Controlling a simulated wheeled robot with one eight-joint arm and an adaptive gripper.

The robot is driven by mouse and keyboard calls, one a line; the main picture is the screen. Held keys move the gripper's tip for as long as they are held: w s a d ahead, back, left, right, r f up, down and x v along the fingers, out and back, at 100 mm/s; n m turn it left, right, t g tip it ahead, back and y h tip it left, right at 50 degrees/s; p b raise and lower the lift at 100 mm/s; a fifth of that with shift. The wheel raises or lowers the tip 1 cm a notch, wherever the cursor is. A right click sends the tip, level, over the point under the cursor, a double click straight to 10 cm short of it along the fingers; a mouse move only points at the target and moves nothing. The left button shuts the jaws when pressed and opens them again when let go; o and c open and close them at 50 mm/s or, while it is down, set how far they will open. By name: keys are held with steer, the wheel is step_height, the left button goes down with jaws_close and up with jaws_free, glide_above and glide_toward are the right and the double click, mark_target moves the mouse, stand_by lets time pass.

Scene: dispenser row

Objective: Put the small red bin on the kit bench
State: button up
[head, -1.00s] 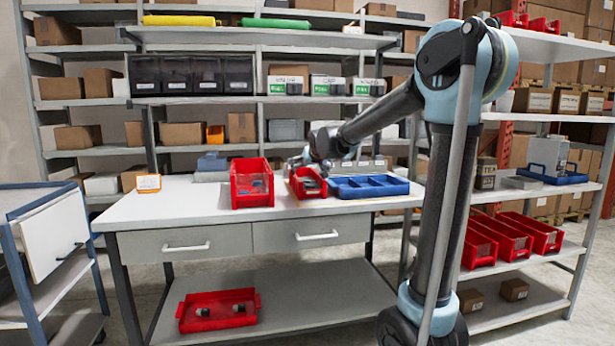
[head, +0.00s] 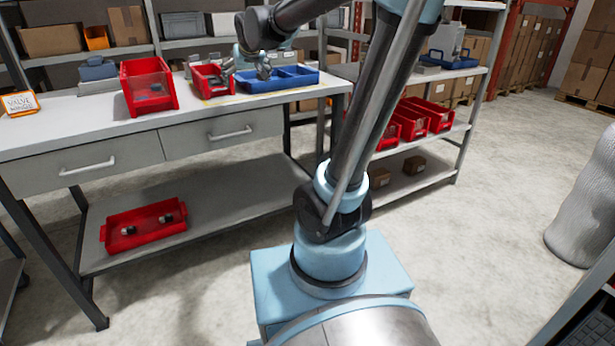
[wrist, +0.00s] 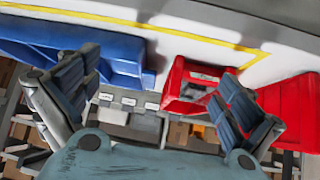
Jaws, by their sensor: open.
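A small red bin (head: 212,79) stands on a white-topped bench (head: 85,118) with two drawers, between a larger red bin (head: 148,88) and a blue divided tray (head: 290,79). No readable label names this bench as the kit bench. My gripper (head: 246,68) is at the bench's back right, by the small bin and the tray. In the wrist view my gripper (wrist: 157,82) is open and its fingers are wide apart. The small bin (wrist: 185,90) shows beyond the right finger, which partly covers it. Contact cannot be told. The blue tray (wrist: 110,50) is at left.
A red bin (head: 145,228) with small parts lies on the bench's lower shelf. A rack at right holds several red bins (head: 425,117) and small cartons. A sign (head: 19,103) stands at the bench's left. Open floor (head: 480,220) lies at right.

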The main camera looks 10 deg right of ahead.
steer(key=s+d+f+g, duration=0.2)
steer(key=s+d+f, duration=0.2)
steer(key=s+f, duration=0.3)
steer(key=s+d+f+m+g+h, duration=0.1)
steer(key=s+d+f, duration=0.4)
steer(key=s, duration=1)
steer(key=s+d+f+m+g, duration=0.1)
steer(key=s+d+f+g, duration=0.2)
steer(key=s+f, duration=0.7)
steer(key=shift+s+d+g, duration=0.3)
steer(key=shift+s+d, duration=0.7)
steer(key=shift+d, duration=0.2)
